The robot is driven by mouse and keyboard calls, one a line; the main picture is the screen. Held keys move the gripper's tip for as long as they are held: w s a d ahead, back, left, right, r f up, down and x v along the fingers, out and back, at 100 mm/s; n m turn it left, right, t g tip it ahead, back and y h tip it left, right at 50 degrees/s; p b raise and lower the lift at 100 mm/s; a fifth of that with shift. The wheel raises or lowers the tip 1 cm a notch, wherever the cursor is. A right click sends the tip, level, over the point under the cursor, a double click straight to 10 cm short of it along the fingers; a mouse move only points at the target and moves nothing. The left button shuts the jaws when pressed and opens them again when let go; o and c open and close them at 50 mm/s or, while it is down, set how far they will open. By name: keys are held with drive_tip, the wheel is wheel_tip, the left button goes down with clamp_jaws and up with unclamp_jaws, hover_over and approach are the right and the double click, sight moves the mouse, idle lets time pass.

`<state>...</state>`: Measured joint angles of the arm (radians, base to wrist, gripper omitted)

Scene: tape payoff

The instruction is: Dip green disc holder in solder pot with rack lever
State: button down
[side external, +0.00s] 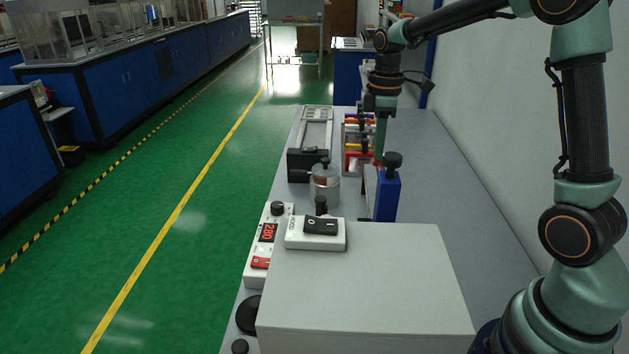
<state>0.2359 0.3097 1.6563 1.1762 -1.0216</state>
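My gripper (380,150) points down over the bench beside a rack (350,163) of coloured parts. Its fingers are seen edge-on and small, so I cannot tell whether they are open or hold anything. A small red part (377,163) shows right at the fingertips. The rack holds purple, yellow, red and white pieces; I cannot make out a green disc holder or which piece is a lever. A clear round vessel (324,188) stands left of the blue block; I cannot tell whether it is the solder pot. A controller (266,235) with a red 280 display stands nearer the camera.
A blue block (387,197) with a black knob stands just in front of my gripper. A large white box (365,290) with a switch unit (316,234) fills the near bench. A grey tray (316,130) lies behind the vessel. The bench's right side (455,190) is clear.

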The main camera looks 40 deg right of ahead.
wheel_tip(320, 180, up, 8)
idle(1.2)
drive_tip(key=shift+f, duration=1.9)
drive_tip(key=shift+r, duration=1.9)
